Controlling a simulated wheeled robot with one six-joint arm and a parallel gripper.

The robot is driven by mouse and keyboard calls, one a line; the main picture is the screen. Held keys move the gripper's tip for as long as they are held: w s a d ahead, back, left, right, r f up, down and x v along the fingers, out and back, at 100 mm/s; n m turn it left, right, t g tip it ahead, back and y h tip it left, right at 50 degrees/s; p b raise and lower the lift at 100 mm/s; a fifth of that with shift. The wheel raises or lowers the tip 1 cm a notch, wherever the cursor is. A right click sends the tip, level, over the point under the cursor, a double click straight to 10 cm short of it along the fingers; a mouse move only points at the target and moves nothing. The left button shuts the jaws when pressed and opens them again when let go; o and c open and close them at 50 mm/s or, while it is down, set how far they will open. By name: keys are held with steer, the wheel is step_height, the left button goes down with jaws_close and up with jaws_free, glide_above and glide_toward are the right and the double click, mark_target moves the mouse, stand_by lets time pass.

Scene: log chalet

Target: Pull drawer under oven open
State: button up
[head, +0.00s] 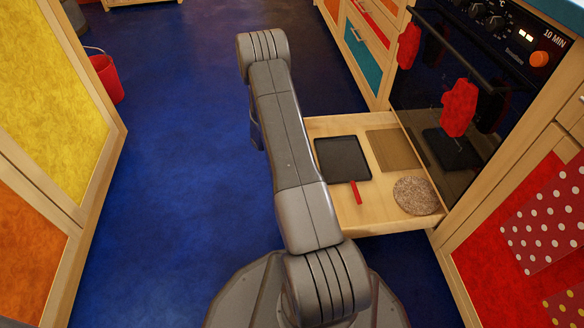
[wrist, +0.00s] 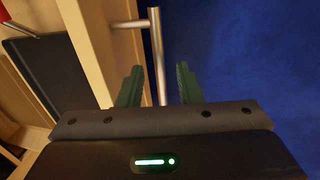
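The wooden drawer (head: 378,214) under the oven (head: 450,130) stands pulled out well over the blue floor in the head view. Its light wood front (wrist: 95,50) and metal bar handle (wrist: 157,50) show in the wrist view. My gripper (wrist: 159,87) is open, with one dark green finger on each side of the handle. Gaps show between the bar and both fingers. In the head view my arm hides the handle and the gripper.
The drawer holds a black tray (head: 342,158), a brown board (head: 394,150), a round speckled mat (head: 416,196) and a small red item (head: 356,192). Yellow and orange cabinets (head: 60,100) stand at left, with a red bucket (head: 106,80) behind. The blue floor (head: 180,170) between is clear.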

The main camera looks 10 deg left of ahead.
steer(key=shift+r, duration=0.1)
step_height(320, 180, up, 13)
steer(key=a+p, duration=0.2)
steer(key=p, duration=0.3)
steer(key=shift+s+a+r, duration=0.2)
steer(key=shift+s+a, duration=0.1)
steer(key=shift+s, duration=0.15)
steer(key=shift+f, duration=0.15)
steer(key=d+f+b, duration=0.1)
steer(key=f, duration=0.3)
steer(key=f+b, duration=0.2)
steer(key=f, duration=0.3)
steer(key=w+d+f+b, duration=0.1)
steer(key=f+b, duration=0.1)
steer(key=f, duration=0.2)
steer(key=shift+d+f, duration=0.25)
steer(key=shift+d, duration=0.05)
steer(key=shift+d+r, duration=0.1)
steer(key=shift+d, duration=0.1)
